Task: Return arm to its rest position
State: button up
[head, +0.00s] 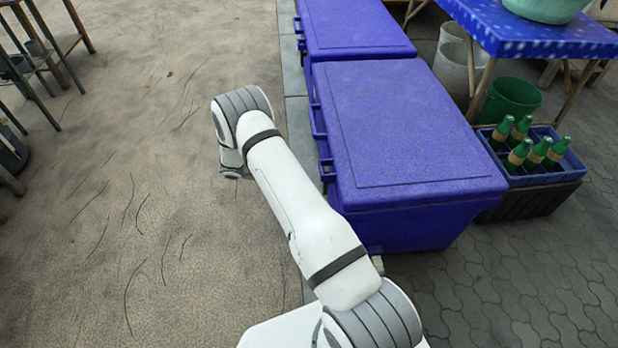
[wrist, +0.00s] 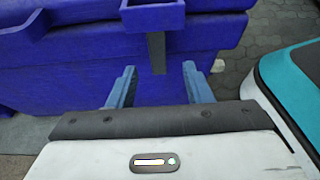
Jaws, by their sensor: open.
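My gripper (wrist: 157,84) shows in the wrist view with its two blue-grey fingers apart and nothing between them. It faces the side of a blue cooler box (wrist: 70,75), below a protruding blue handle or latch (wrist: 152,14). I cannot tell how far the fingertips are from the box. In the head view my white arm reaches forward and to the left, with its elbow beside the near blue cooler box (head: 410,135). The gripper itself is hidden in the head view.
A second blue box (head: 355,28) stands behind the near one. At right are a crate of green bottles (head: 545,170), a green bucket (head: 512,100) and a blue-topped table (head: 535,35). Table legs (head: 45,60) stand at the upper left. The brown ground (head: 130,200) at left is clear.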

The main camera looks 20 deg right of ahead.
jog(key=shift+w+a+r, duration=0.1)
jog(key=shift+a, duration=0.2)
jog(key=s+a+r+m+y+p, duration=0.1)
jog(key=s+r+m+y+p, duration=0.2)
jog(key=r, duration=0.8)
jog(key=s+r+m+y+p, duration=0.15)
jog(key=r+p, duration=0.35)
jog(key=r, duration=0.6)
jog(key=s+a+r+m+y+p, duration=0.1)
jog(key=s+r+m+y+p, duration=0.15)
jog(key=r, duration=0.75)
jog(key=s+a+r+m+t+y+p, duration=0.2)
jog(key=s+r+m+t+y+p, duration=0.1)
jog(key=s+r+p, duration=0.4)
jog(key=s+a+r+m+t+y+p, duration=0.3)
jog(key=s+r+p, duration=0.4)
jog(key=s+r, duration=0.7)
notch_tip(320, 180, up, 6)
jog(key=shift+a+f+m+t+p, duration=0.2)
jog(key=shift+m+t+p, duration=0.15)
jog(key=shift+m, duration=0.55)
